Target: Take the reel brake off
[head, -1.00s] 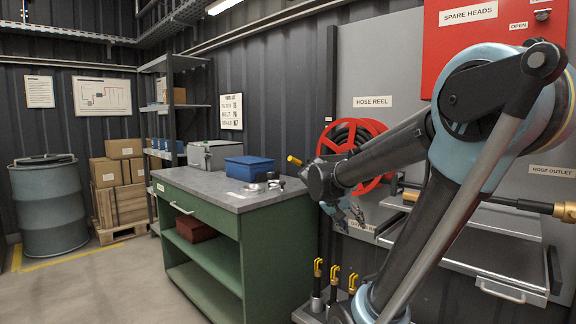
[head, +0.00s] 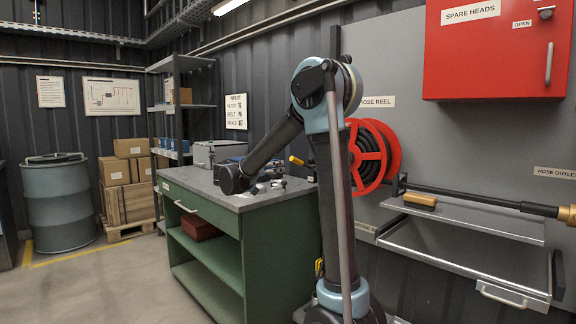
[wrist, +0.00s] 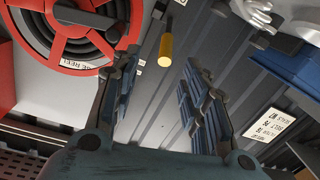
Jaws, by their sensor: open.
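The red hose reel (head: 368,157), wound with black hose, is on the grey wall panel. A yellow handle (head: 296,160) sticks out at its left side, apparently the reel brake lever. In the wrist view the yellow handle (wrist: 166,48) hangs from a dark rod, and part of the red reel (wrist: 72,38) is at upper left. My gripper (wrist: 162,75) is open and empty, with the yellow handle beyond and between its fingers, not touching as far as I can tell. In the head view my wrist is over the bench; my fingers are hard to make out there.
A red cabinet (head: 497,50) is above.

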